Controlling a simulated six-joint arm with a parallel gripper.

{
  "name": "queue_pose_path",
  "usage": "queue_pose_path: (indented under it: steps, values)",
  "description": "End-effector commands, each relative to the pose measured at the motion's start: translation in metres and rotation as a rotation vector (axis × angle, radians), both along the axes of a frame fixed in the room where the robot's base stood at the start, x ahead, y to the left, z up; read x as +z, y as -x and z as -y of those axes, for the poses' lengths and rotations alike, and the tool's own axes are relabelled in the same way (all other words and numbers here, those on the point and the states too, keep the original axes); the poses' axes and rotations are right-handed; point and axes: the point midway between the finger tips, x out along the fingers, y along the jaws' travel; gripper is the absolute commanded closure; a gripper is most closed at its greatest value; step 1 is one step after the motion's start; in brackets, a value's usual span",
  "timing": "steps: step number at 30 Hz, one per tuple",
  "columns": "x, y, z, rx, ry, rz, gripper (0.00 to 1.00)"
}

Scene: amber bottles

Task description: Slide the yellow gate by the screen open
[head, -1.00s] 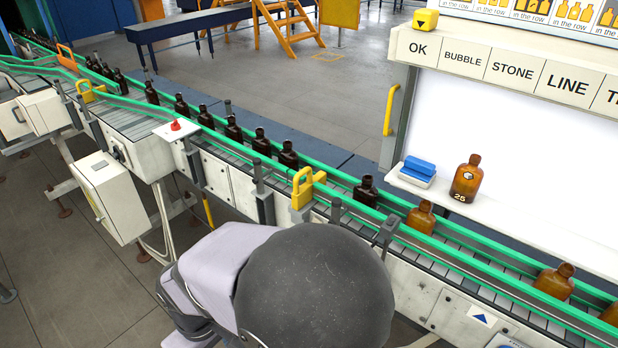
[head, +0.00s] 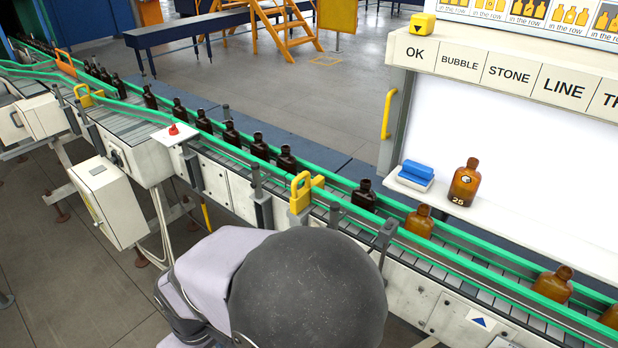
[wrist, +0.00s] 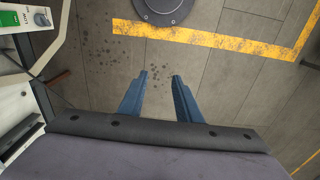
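The yellow gate by the screen (head: 301,192) stands on the near side of the bottle conveyor, left of the white lit screen (head: 500,150). It has an upright loop handle and a short yellow piece reaching over the near green rail; I cannot tell how far it crosses the lane. The gate is not in the wrist view; my gripper is hidden in the head view.
A second yellow gate (head: 88,96) and an orange gate (head: 65,62) are farther up the line. A red button (head: 174,129) sits on a white plate. A bottle marked 25 (head: 464,184) and a blue block (head: 417,171) rest on the screen's shelf.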

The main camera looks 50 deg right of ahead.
Motion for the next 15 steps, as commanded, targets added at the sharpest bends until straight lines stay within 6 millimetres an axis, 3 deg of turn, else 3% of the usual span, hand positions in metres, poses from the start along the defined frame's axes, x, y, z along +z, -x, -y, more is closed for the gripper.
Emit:
queue_pose_path:
  steps: [5,8,11,15]
  values:
    - [-0.001,-0.052,-0.005,-0.075,-0.052,0.153,0.69]
    - [0.004,-0.101,0.001,-0.157,-0.077,0.300,0.69]
    - [0.014,-0.154,0.020,-0.268,-0.077,0.474,0.69]
    - [0.035,-0.217,0.072,-0.444,-0.011,0.715,0.69]
